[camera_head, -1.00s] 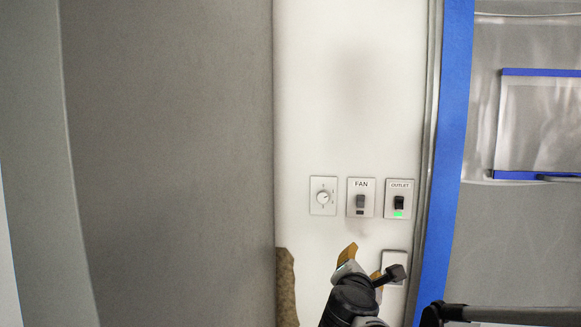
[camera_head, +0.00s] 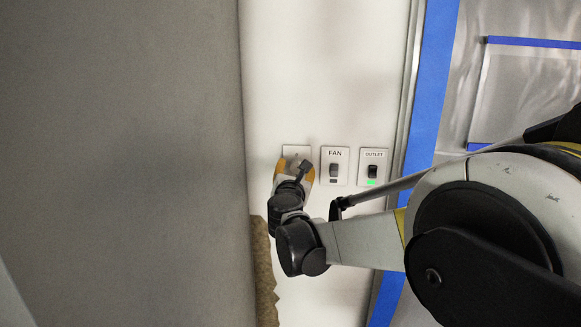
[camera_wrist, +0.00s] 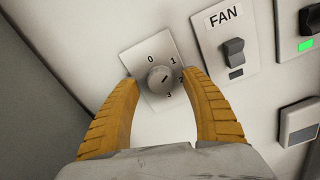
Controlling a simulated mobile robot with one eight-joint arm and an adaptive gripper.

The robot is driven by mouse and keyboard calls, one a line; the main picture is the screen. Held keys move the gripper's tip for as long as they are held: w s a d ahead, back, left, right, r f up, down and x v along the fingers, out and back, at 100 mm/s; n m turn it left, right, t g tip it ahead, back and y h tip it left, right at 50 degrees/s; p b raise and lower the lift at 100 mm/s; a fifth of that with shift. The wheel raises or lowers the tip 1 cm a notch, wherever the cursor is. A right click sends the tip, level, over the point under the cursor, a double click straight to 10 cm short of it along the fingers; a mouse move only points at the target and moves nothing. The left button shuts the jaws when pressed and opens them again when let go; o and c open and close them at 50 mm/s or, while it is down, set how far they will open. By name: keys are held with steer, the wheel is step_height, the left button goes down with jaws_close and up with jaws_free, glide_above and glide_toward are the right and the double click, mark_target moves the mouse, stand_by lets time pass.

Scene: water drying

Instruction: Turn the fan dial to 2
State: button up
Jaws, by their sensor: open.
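The fan dial (camera_wrist: 159,80) is a round grey knob on a pale plate (camera_wrist: 143,59) marked 0, 1 and 3; a further mark by the right fingertip is partly hidden. A short dark line on the knob slants up to the right; I cannot tell exactly which number it points at. My gripper (camera_wrist: 161,86) is open, with its yellow ribbed fingers on either side of the knob; contact is unclear. In the head view, my gripper (camera_head: 294,171) covers the knob, and only the plate's top edge (camera_head: 297,149) shows.
Right of the dial are a FAN rocker switch (camera_head: 334,170) and an OUTLET switch (camera_head: 372,173) with a green light. Below them is another plate (camera_wrist: 299,121). A grey panel (camera_head: 130,150) stands close on the left. A blue strip (camera_head: 434,90) runs at right.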

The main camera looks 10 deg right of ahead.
steer(key=shift+w+d, duration=0.15)
steer(key=shift+w, duration=0.35)
steer(key=shift+s, duration=0.1)
steer(key=c, duration=1.2)
steer(key=shift+m, duration=0.3)
steer(key=m+b, duration=0.2)
steer(key=m, duration=0.3)
steer(key=shift+f+m+b, duration=0.1)
steer(key=shift+m+b, duration=0.2)
steer(key=m+b, duration=0.1)
steer(key=m, duration=0.4)
steer(key=shift+d, duration=0.1)
steer(key=shift+m, duration=0.4)
steer(key=o, duration=1.2)
steer(key=shift+s, duration=0.1)
